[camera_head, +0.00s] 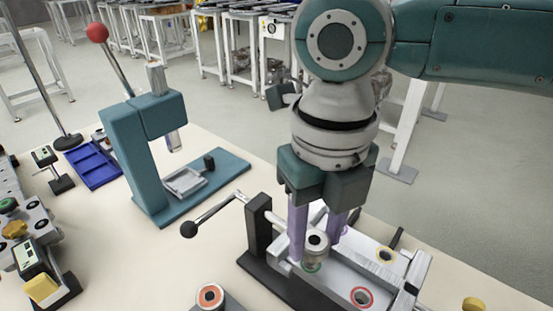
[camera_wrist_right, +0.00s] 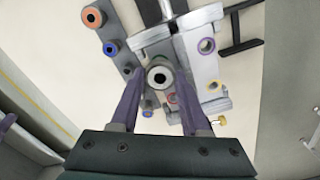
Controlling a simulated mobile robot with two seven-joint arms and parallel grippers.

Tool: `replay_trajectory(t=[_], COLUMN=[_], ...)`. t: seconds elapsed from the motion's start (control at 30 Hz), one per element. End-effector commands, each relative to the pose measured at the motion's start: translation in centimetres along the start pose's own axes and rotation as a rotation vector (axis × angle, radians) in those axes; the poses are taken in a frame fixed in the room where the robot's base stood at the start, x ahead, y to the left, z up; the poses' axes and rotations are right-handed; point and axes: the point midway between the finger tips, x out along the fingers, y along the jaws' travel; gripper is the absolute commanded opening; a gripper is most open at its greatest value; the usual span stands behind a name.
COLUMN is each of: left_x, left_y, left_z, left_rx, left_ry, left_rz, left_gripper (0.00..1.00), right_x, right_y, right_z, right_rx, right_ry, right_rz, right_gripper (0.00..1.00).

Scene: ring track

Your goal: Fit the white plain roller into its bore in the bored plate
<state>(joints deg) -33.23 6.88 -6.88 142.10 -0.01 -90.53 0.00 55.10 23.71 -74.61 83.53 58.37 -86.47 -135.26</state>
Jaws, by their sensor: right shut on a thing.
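The white plain roller (camera_head: 317,245) is a short pale cylinder with a dark hole in its top. My right gripper (camera_head: 318,238) is shut on it, with its purple fingers pointing down. The bored plate (camera_head: 355,262) is silvery, with colour-ringed bores. The roller stands over the green-ringed bore (camera_head: 312,267), whose rim partly shows below it. I cannot tell whether its lower end has entered. In the right wrist view the roller (camera_wrist_right: 160,77) sits between the fingertips (camera_wrist_right: 160,82), and the plate (camera_wrist_right: 201,70) lies behind. My left gripper is out of view.
The plate sits in a fixture with a black upright (camera_head: 258,225) and a ball-ended lever (camera_head: 205,217). A teal press (camera_head: 152,150) stands left; an orange-ringed piece (camera_head: 210,295) is in front.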

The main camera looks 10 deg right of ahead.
Motion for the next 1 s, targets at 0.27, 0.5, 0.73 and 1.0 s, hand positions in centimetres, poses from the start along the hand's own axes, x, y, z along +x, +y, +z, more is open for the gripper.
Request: replay_trajectory(t=[0.27, 0.5, 0.73, 1.0], left_x=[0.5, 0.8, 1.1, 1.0], left_y=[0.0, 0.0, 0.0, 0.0], left_z=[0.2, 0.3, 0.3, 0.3], left_rx=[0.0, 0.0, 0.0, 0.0], left_ry=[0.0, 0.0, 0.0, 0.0], left_rz=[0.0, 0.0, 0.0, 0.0], left_gripper=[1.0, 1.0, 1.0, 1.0], right_x=[0.8, 1.4, 1.8, 1.8], right_y=[0.0, 0.0, 0.0, 0.0], right_z=[0.0, 0.0, 0.0, 0.0], right_rx=[0.0, -0.001, -0.001, 0.0], right_ry=[-0.001, -0.001, -0.001, 0.0], right_rz=[0.0, 0.0, 0.0, 0.0], right_gripper=[0.0, 0.0, 0.48, 0.78])
